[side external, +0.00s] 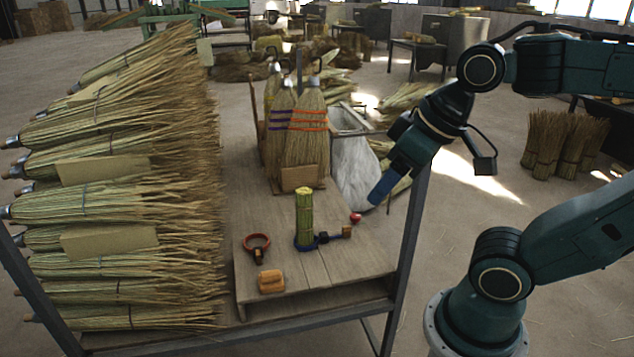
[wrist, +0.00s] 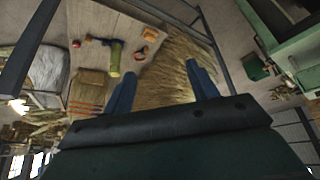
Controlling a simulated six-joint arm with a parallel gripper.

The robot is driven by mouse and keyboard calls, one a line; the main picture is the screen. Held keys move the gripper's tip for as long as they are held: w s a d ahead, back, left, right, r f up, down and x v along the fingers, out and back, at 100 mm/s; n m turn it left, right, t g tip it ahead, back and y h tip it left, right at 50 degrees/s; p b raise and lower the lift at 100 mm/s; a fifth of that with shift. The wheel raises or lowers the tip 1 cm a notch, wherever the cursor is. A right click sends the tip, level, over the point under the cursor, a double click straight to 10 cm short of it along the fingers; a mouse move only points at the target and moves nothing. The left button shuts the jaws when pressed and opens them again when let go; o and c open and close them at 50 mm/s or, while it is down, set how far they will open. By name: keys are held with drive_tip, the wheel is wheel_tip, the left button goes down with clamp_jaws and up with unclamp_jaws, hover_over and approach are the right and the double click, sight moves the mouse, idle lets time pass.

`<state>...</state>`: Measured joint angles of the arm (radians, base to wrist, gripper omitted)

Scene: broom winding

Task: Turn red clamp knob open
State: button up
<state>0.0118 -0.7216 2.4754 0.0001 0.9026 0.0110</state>
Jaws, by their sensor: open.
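The red clamp knob (side external: 355,218) is a small red ball at the right end of a blue clamp (side external: 325,238) on the wooden table. In the wrist view the knob (wrist: 76,43) shows small near the top left. The clamp sits around the base of an upright green straw bundle (side external: 304,215), which also shows in the wrist view (wrist: 114,62). My gripper (side external: 376,198) is above and to the right of the knob, apart from it. In the wrist view its two blue fingers (wrist: 162,85) are spread, with nothing held between them.
A red ring tool (side external: 257,246) and a tan block (side external: 271,281) lie left of the clamp. Finished brooms (side external: 306,130) stand behind it. Stacked brooms (side external: 120,200) fill the left side. A dark metal frame post (side external: 408,260) rises at the table's right edge.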

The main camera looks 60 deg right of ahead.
drive_tip(key=w+d+r+m+g+h, duration=0.1)
drive_tip(key=w+d+m, duration=0.3)
drive_tip(key=w+d, duration=0.45)
drive_tip(key=w+d+r+m+g, duration=0.1)
drive_tip(key=w+d+m, duration=0.3)
drive_tip(key=w, duration=0.8)
drive_tip(key=w+d+f+m+g, duration=0.1)
drive_tip(key=w+d+f, duration=0.2)
drive_tip(key=d, duration=0.2)
drive_tip(key=w+d+f+m, duration=0.1)
drive_tip(key=w+d+f, duration=0.15)
drive_tip(key=d, duration=0.35)
drive_tip(key=w+d+f+m+g, duration=0.1)
drive_tip(key=w+d+f+m, duration=0.1)
drive_tip(key=d+f, duration=0.25)
drive_tip(key=m+g+y, duration=0.1)
drive_tip(key=m+g, duration=0.1)
drive_tip(key=m, duration=0.4)
hover_over(356, 215)
wheel_tip(356, 215, down, 23)
drive_tip(key=shift+a+f, duration=0.1)
drive_tip(key=shift+f, duration=0.05)
drive_tip(key=shift+f, duration=0.1)
drive_tip(key=shift+f, duration=6.75)
